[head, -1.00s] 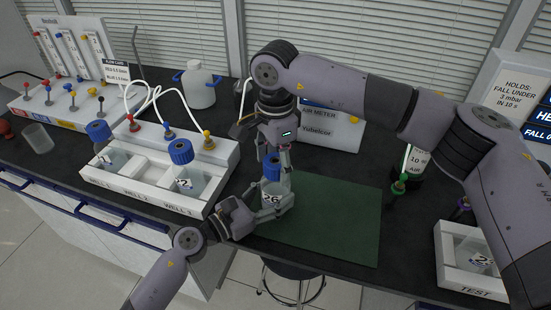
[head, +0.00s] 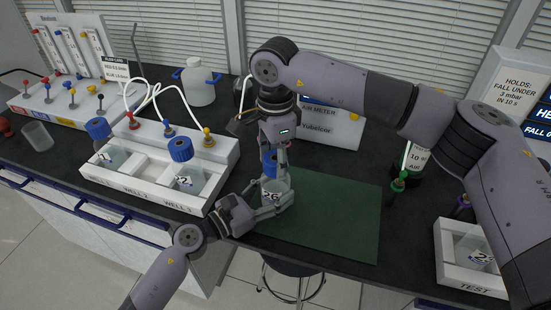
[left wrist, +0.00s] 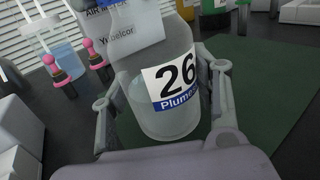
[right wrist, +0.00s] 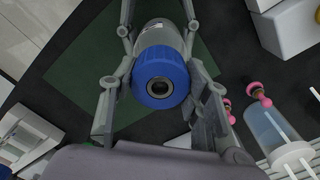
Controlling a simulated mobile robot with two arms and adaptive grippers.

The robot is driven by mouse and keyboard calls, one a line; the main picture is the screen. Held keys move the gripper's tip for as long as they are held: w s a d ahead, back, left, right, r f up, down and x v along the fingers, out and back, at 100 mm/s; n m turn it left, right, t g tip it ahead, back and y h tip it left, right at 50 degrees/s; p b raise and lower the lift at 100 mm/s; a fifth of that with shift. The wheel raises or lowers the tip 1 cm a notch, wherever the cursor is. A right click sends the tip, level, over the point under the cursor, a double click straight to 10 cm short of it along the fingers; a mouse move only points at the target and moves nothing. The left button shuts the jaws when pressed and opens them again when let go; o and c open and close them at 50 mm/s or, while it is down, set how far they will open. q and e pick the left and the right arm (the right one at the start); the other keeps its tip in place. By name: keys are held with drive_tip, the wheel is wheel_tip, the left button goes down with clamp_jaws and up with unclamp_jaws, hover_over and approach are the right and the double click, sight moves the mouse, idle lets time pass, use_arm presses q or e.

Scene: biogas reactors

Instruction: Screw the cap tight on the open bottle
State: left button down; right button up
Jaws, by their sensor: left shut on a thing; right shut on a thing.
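The bottle labelled 26 (head: 272,196) stands upright over the green mat (head: 330,222). It also shows in the left wrist view (left wrist: 160,88), clear with liquid inside. My left gripper (head: 270,204) is shut on its body from the front left. A blue cap (right wrist: 161,80) with a dark round hole in its middle sits at the bottle's mouth. In the head view, the cap (head: 269,161) is partly hidden by fingers. My right gripper (right wrist: 163,86) points down from above and is shut on the cap. The thread is hidden, so I cannot tell how tight the cap is.
A white well rack (head: 140,192) with blue-capped bottles stands to the left. The air meter (head: 338,130) stands behind the mat. A white TEST tray (head: 450,262) with another bottle is at the right. The mat's right part is clear.

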drive_tip(key=m, duration=1.3)
drive_tip(key=shift+m, duration=0.3)
drive_tip(key=o, duration=1.4)
drive_tip(key=shift+c, duration=0.2)
wheel_tip(320, 180, up, 12)
use_arm(q)
drive_tip(key=c, duration=0.5)
unclamp_jaws()
